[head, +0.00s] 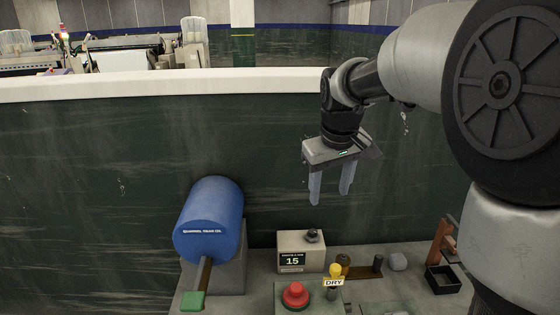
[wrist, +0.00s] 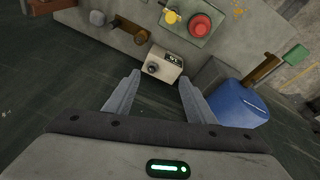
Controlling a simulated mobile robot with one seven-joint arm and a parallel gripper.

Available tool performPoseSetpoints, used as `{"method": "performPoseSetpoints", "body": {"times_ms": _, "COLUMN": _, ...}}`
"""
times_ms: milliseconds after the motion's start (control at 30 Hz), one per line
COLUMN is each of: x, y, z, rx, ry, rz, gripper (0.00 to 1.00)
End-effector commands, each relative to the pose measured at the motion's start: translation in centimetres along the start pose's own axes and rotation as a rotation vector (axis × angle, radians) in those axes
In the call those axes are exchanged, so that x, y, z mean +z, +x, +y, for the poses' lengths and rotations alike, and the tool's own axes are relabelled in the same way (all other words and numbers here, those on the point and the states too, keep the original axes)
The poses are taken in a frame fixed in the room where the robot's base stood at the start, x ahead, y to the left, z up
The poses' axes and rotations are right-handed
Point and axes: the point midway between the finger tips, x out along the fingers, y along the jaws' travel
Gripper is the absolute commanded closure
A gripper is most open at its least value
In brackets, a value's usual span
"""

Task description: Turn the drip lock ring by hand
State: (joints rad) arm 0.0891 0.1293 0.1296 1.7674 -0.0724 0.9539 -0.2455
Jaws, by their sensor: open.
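No part is plainly marked as the drip lock ring, and I cannot tell which one it is. A small yellow knob (head: 336,270) stands above a tag (head: 333,283) reading DRY, beside a red button (head: 295,294) on a grey-green block. A grey box (head: 301,250) showing 15 carries a dark knob (head: 312,235). My gripper (head: 329,198) is open and empty, pointing down above and apart from the bench. In the wrist view, the grey box (wrist: 160,61) shows beyond the fingertips; the yellow knob (wrist: 171,17) and red button (wrist: 201,27) lie farther off.
A blue cylinder (head: 211,219) stands at the bench's left, with a green-ended lever (head: 193,300) in front. A brown piece (head: 343,261), a dark peg (head: 378,263), a grey lump (head: 398,262) and a black tray (head: 444,280) lie right. A dark wall (head: 100,180) rises behind.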

Motion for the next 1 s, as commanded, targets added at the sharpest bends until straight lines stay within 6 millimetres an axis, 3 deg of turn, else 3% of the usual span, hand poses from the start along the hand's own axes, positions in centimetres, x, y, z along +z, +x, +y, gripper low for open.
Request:
{"method": "performPoseSetpoints", "body": {"times_ms": 33, "x": -1.6, "y": 2.3, "z": 0.6, "rx": -0.015, "ry": -0.019, "rz": -0.020, "gripper": 0.50}}
{"method": "performPoseSetpoints", "body": {"times_ms": 200, "x": -6.2, "y": 9.8, "z": 1.9, "rx": -0.063, "ry": -0.091, "rz": -0.062, "gripper": 0.50}}
{"method": "performPoseSetpoints", "body": {"times_ms": 400, "x": -9.0, "y": 18.8, "z": 3.0, "rx": -0.123, "ry": -0.145, "rz": -0.095, "gripper": 0.50}}
{"method": "performPoseSetpoints", "body": {"times_ms": 500, "x": -9.4, "y": 21.9, "z": 3.4, "rx": -0.143, "ry": -0.158, "rz": -0.103, "gripper": 0.50}}
{"method": "performPoseSetpoints", "body": {"times_ms": 600, "x": -9.6, "y": 23.7, "z": 3.6, "rx": -0.155, "ry": -0.166, "rz": -0.107, "gripper": 0.50}}
{"method": "performPoseSetpoints", "body": {"times_ms": 1000, "x": -9.2, "y": 27.1, "z": 3.2, "rx": -0.160, "ry": -0.170, "rz": -0.110, "gripper": 0.50}}
